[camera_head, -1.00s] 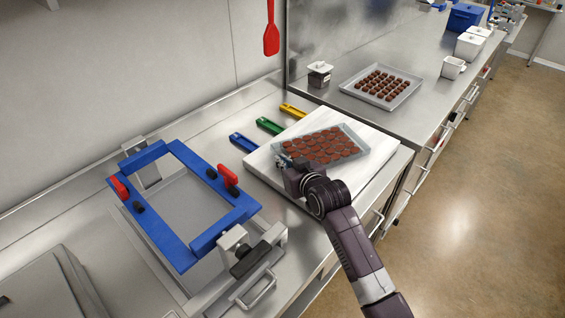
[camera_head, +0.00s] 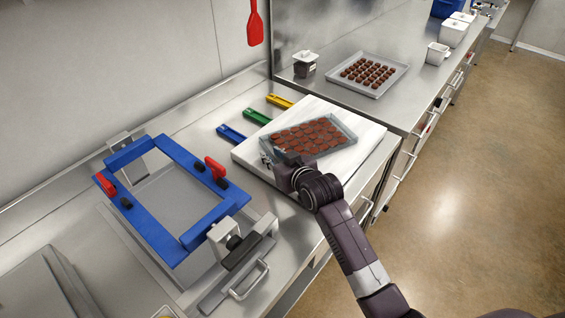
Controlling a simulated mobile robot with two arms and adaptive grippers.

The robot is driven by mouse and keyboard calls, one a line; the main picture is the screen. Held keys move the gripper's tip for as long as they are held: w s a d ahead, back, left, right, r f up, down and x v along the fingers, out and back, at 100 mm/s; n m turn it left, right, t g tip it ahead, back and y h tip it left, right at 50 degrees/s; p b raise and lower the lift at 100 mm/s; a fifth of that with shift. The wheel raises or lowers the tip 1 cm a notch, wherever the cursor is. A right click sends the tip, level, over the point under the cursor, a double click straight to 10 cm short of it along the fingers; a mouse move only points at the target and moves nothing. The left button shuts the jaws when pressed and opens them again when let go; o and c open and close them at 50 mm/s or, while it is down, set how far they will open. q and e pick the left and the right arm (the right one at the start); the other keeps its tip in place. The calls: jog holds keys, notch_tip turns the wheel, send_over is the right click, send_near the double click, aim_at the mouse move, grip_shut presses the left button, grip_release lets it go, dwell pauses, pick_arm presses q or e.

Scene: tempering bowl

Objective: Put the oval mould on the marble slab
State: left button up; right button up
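The oval mould (camera_head: 316,135), a grey tray filled with brown oval pieces, is over the white marble slab (camera_head: 351,157) and looks flat on it. A small gap beneath it cannot be ruled out. My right gripper (camera_head: 272,155) is at the mould's near left corner, over the slab's near edge. Its fingers are small and partly hidden by the wrist, so I cannot tell whether they are shut on the rim. My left gripper is out of view.
Blue (camera_head: 230,134), green (camera_head: 257,116) and yellow (camera_head: 279,101) handled tools lie behind the slab. A blue frame (camera_head: 150,214) with red clamps stands left. Another tray of chocolates (camera_head: 397,80) and a lidded jar (camera_head: 305,66) sit on the far counter. A lower step lies left of the frame.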

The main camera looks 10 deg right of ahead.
jog(key=v, duration=1)
jog(key=shift+s+r+b, duration=0.1)
jog(key=shift+s+b, duration=0.15)
jog(key=shift+b, duration=0.15)
dwell(0.8)
